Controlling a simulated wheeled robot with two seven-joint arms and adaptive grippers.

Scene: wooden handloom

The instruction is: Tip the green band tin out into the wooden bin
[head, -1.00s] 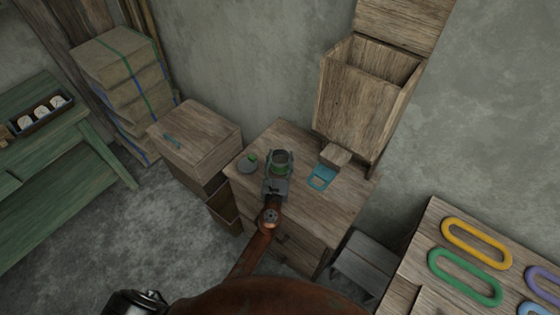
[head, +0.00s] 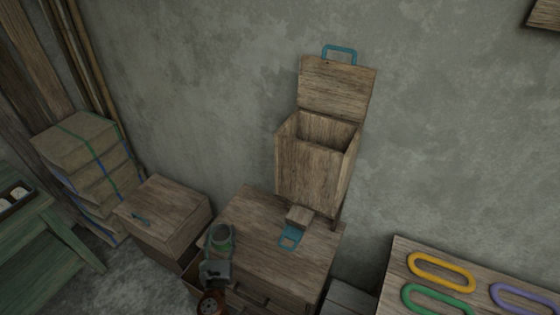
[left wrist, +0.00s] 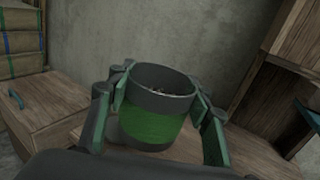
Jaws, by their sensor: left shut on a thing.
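The green band tin (head: 222,239) is a dark open-topped can with a green band. It also shows in the left wrist view (left wrist: 151,124), upright, with small contents faintly visible inside. My left gripper (head: 219,246) is shut on its sides, at the left front of the wooden cabinet top. The wooden bin (head: 308,178) stands at the back of that cabinet, to the right of and higher than the tin. Its lid (head: 336,88) is raised against the wall, with a blue handle on top, and its mouth is open. My right gripper is not in view.
The wooden cabinet (head: 258,232) carries a blue handle piece (head: 290,236) by a small block below the bin. A lower wooden box (head: 168,212) stands to the left. A table with coloured loops (head: 440,272) is at the right. Stacked bundles (head: 85,165) stand at the left.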

